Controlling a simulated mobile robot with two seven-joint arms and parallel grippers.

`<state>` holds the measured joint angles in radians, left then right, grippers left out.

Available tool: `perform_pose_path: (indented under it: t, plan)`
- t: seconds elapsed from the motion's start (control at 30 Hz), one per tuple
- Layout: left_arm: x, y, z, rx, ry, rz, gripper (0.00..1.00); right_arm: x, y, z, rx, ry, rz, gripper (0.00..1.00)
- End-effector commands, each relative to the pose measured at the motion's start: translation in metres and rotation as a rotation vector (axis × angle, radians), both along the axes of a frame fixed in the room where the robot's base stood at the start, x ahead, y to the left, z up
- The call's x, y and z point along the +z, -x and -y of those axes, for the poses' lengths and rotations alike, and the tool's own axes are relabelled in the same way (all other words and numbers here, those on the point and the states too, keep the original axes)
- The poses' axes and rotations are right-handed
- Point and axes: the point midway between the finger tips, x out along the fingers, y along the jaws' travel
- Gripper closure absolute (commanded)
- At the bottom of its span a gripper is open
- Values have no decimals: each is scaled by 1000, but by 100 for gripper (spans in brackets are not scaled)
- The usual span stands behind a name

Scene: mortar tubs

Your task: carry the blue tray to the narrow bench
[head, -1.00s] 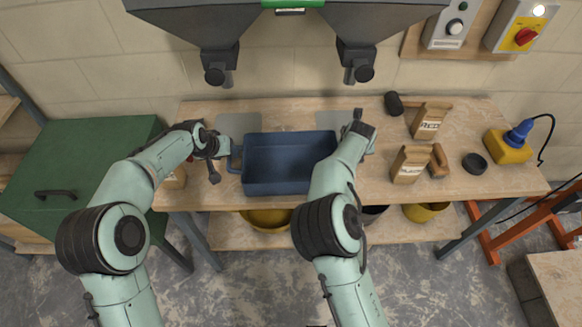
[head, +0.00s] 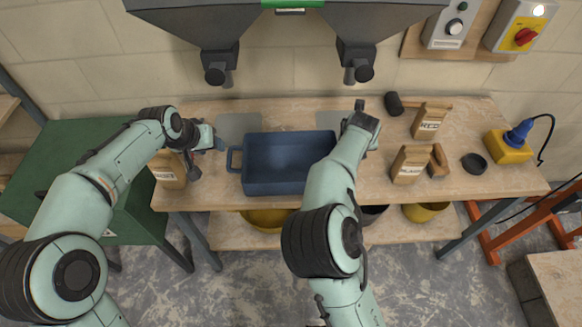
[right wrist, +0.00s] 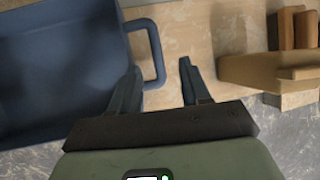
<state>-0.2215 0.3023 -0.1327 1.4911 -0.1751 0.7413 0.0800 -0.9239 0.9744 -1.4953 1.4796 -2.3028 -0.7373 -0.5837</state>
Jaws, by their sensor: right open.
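The blue tray (head: 290,188) stands on the wooden workbench with its left handle (head: 233,160) free. Its right side is partly hidden by my right arm in the head view. In the right wrist view the tray (right wrist: 55,70) is at left, and its right handle (right wrist: 157,55) lies between the lines of my open fingers, close to the left finger. My right gripper (right wrist: 160,80) is open and empty; it also shows in the head view (head: 360,122). My left gripper (head: 218,142) is just left of the left handle, apart from it; its jaws are too small to judge.
A wooden-topped bench (head: 560,285) is at lower right. Hoppers hang above the back.

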Motion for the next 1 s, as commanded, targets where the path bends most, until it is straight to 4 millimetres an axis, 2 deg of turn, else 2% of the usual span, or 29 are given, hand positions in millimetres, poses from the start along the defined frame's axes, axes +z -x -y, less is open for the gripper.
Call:
perform_pose_path:
  t: [0.1,0.3,0.47,1.0]
  plan:
    - [0,0,0,0,0,0,54,22,11,-6,2,-1,2,53]
    - [0,0,0,0,0,0,54,44,23,-10,0,0,1,53]
    - [0,0,0,0,0,0,54,49,27,-10,-1,0,-1,53]
    - [0,0,0,0,0,0,54,49,26,-11,0,0,0,53]
